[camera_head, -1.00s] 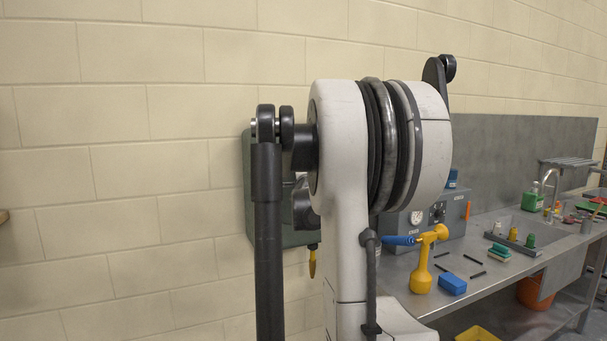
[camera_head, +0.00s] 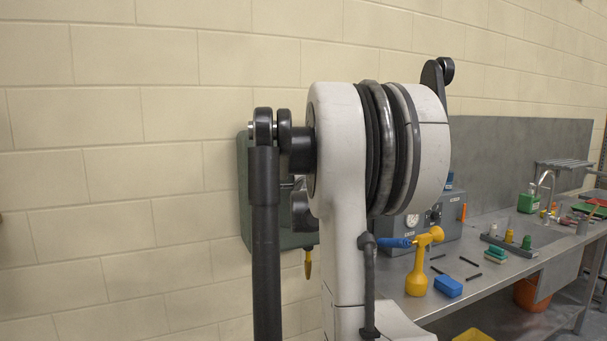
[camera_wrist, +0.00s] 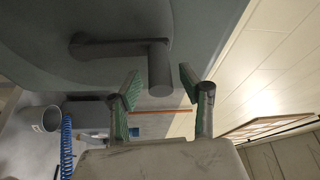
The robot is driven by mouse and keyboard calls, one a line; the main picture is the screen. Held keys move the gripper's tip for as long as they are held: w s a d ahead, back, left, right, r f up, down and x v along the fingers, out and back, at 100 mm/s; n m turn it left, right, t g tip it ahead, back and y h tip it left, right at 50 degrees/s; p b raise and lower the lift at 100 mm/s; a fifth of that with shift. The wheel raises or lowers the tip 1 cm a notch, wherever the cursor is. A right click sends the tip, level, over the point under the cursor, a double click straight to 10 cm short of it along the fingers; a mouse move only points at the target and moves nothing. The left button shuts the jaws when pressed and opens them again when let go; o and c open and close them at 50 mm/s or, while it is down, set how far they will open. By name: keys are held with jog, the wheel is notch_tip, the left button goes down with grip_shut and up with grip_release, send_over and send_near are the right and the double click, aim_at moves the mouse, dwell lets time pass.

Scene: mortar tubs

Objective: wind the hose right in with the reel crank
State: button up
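The green hose reel housing (camera_head: 243,195) is on the block wall, mostly hidden behind my arm in the head view. A yellow nozzle (camera_head: 308,264) hangs below it. In the wrist view the reel's grey-green face (camera_wrist: 215,35) fills the top. Its dark grey crank arm (camera_wrist: 110,47) ends in a stubby handle (camera_wrist: 160,70) that points toward my gripper. My gripper (camera_wrist: 158,80) is open, with one green-padded finger on each side of the handle's end and visible gaps to it. My gripper is hidden in the head view. No length of hose can be made out.
A grey bucket (camera_wrist: 38,122) shows in the wrist view. The wall left of the reel is bare.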

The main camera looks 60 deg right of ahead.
jog(key=shift+a, duration=0.15)
jog(key=shift+s+a, duration=0.1)
jog(key=shift+a, duration=0.15)
jog(key=v, duration=1.1)
jog(key=shift+a, duration=0.1)
